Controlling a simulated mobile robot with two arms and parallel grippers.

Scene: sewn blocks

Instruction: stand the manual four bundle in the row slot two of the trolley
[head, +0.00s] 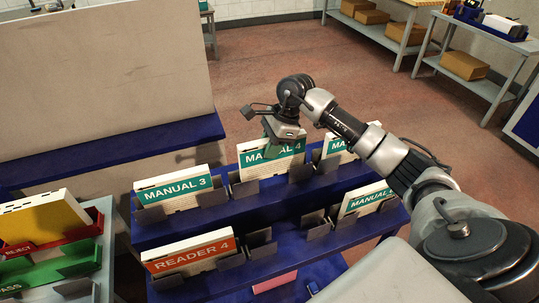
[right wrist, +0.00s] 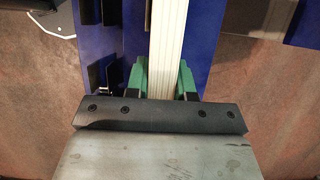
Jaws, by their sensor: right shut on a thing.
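The Manual 4 bundle (head: 268,158), white with a teal label band, stands upright in the middle of the upper tier of the blue trolley (head: 190,233). Grey divider plates (head: 244,187) stand in front of its lower edge, so I cannot tell whether its base rests fully on the tier. My right gripper (head: 282,141) is above it, shut on its top edge. In the right wrist view the bundle's pale edge (right wrist: 168,45) runs between the green fingers of the gripper (right wrist: 162,82). My left gripper is not in view.
Manual 3 (head: 175,190) stands left of it, and another manual (head: 337,146) stands right, partly behind my arm. Reader 4 (head: 190,257) and another teal-labelled bundle (head: 368,197) are on the lower tier. A bench with red and green trays (head: 70,262) is at left.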

